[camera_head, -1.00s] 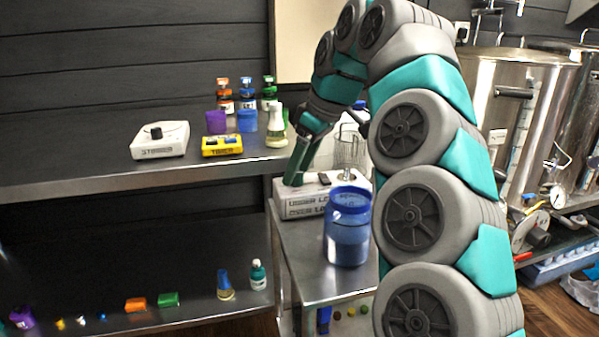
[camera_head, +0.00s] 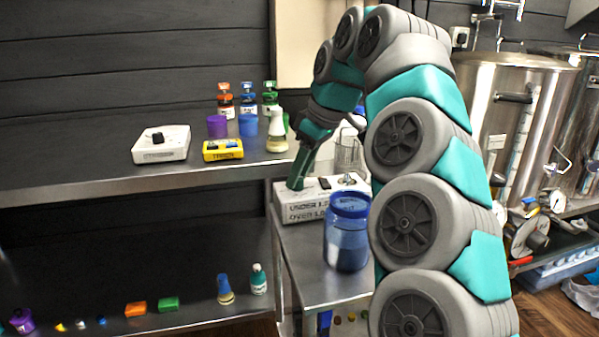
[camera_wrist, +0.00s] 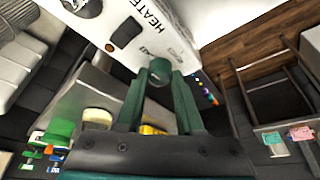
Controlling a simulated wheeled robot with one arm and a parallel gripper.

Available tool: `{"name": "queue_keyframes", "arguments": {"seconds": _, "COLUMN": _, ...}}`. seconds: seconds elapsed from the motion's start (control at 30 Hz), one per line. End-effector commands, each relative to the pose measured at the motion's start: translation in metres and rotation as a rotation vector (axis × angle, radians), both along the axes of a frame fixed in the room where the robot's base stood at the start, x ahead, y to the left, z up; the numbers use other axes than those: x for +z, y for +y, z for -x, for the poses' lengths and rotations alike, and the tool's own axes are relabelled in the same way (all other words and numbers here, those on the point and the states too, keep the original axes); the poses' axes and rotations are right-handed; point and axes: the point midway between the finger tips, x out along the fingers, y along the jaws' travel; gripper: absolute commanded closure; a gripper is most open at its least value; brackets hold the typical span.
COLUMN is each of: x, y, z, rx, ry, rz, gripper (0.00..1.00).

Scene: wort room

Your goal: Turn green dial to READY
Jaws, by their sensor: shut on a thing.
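The green dial (camera_wrist: 160,70) sits at the edge of a white control box (camera_wrist: 130,22), between my fingertips in the wrist view. My gripper (camera_wrist: 160,82) is shut on the dial, a green finger on each side. In the head view my gripper (camera_head: 296,184) reaches down to the top of the white box (camera_head: 310,210), which stands on a small steel table; the dial is hidden there by the fingers. The box bears lettering starting "HEATE" and a black switch (camera_wrist: 125,33). I cannot read a READY mark or the dial's pointer.
The steel shelf (camera_head: 100,188) at left holds a white dial box (camera_head: 161,144), a yellow box (camera_head: 222,150) and a flask (camera_head: 277,132).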

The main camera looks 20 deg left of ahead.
Motion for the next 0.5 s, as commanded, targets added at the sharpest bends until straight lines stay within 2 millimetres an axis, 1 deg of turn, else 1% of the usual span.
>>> {"name": "queue_keyframes", "arguments": {"seconds": 0.5, "x": -0.0012, "y": -0.0013, "z": 0.0005, "rx": -0.033, "ry": 0.004, "rz": 0.002, "gripper": 1.0}}
